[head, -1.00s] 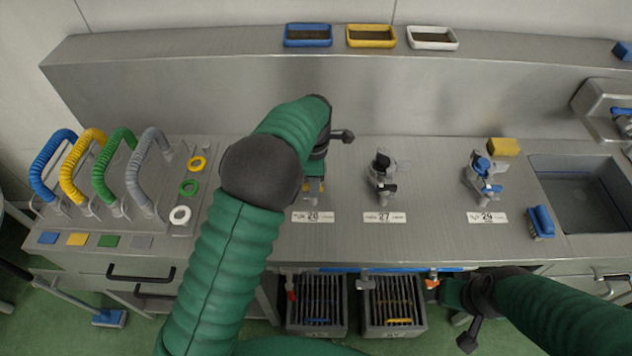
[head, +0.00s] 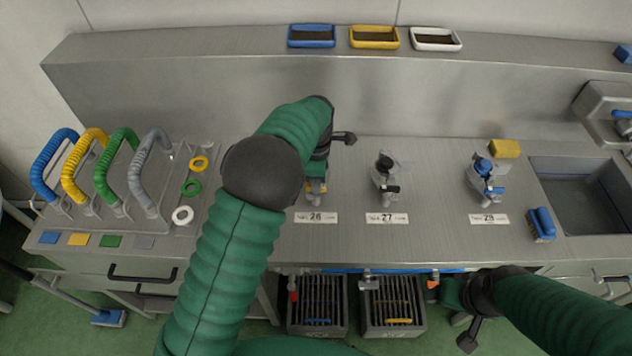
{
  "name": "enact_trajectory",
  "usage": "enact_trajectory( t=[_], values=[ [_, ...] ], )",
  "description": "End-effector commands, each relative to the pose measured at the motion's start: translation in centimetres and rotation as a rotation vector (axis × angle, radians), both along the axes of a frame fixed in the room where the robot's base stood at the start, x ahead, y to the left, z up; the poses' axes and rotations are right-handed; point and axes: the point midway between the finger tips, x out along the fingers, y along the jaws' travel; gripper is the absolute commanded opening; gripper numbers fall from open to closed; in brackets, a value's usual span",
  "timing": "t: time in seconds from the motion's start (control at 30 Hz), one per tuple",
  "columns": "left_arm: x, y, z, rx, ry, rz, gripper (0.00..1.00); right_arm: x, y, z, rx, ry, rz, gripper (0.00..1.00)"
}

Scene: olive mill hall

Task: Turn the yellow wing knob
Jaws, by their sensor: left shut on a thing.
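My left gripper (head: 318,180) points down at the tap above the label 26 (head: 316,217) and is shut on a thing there. A small yellow part (head: 316,187), likely the yellow wing knob, shows at the fingertips, mostly hidden by my gripper and wrist. The tap's spout shows just below it. My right gripper (head: 440,288) is low at the front edge of the counter, right of the crates; I cannot make out its jaws.
Taps with a black knob (head: 387,188) and a blue knob (head: 493,190) stand to the right. Colored hoses (head: 122,165) are at the left, a sink (head: 585,195) at the right. Two dark crates (head: 317,305) sit below the counter. A blue brush (head: 541,223) and yellow sponge (head: 505,148) lie near the sink.

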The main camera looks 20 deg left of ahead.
Motion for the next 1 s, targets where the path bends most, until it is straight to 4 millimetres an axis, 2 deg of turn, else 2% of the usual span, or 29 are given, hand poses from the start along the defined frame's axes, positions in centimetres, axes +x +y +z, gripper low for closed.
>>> enact_trajectory(
  t=[0.27, 1.0],
  values=[
    [0.1, 0.2, 0.2, 0.003, -0.001, -0.160, 0.00, 0.0, 0.0, 1.5, 0.000, 0.000, 0.000, 0.73],
    [0.1, 0.3, 0.2, 0.005, -0.006, -0.853, 0.00, 0.0, 0.0, 4.9, 0.000, 0.000, 0.000, 0.73]
  ],
)
